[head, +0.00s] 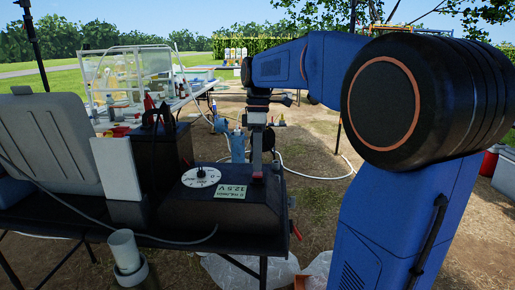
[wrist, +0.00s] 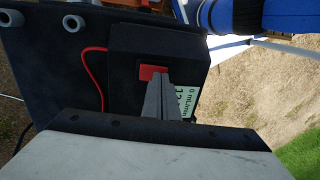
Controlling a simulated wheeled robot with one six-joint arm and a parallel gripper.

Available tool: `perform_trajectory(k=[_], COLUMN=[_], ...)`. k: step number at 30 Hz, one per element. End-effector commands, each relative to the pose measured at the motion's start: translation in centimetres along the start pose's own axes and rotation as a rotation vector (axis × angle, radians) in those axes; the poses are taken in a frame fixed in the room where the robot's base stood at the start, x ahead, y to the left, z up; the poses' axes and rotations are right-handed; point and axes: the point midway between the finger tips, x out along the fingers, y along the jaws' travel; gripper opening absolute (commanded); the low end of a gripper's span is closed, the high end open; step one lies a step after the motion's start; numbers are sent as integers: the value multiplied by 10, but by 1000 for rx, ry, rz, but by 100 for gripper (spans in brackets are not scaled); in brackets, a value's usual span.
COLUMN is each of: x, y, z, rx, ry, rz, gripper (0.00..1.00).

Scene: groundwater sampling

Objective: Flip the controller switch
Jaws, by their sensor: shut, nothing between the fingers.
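The controller (head: 210,222) is a black box on the dark table, with a white dial (head: 201,177) and a pale display (head: 231,192) reading 0 mL/min and 12.5 V. The red switch (wrist: 147,73) shows on the controller's dark face in the wrist view. My gripper (wrist: 158,82) is shut and empty, with its fingertips right at the switch and hiding part of it. I cannot tell whether they touch it. In the head view my gripper (head: 257,177) points down at the controller's right side, beside the display, with a bit of red at its tips.
A black battery-like box (head: 160,150) with red and black clamps stands behind the controller. A red lead (wrist: 92,65) runs beside the controller. Open ground lies to the right.

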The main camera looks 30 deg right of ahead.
Motion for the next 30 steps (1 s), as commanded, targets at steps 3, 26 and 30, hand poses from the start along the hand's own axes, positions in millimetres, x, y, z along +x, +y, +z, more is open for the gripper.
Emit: perform_trajectory(k=[3, 26, 30], x=[7, 19, 20], y=[0, -3, -3], z=[0, 0, 0], rx=[0, 1, 1], ry=[0, -2, -3], rz=[0, 95, 92], gripper=[0, 0, 0])
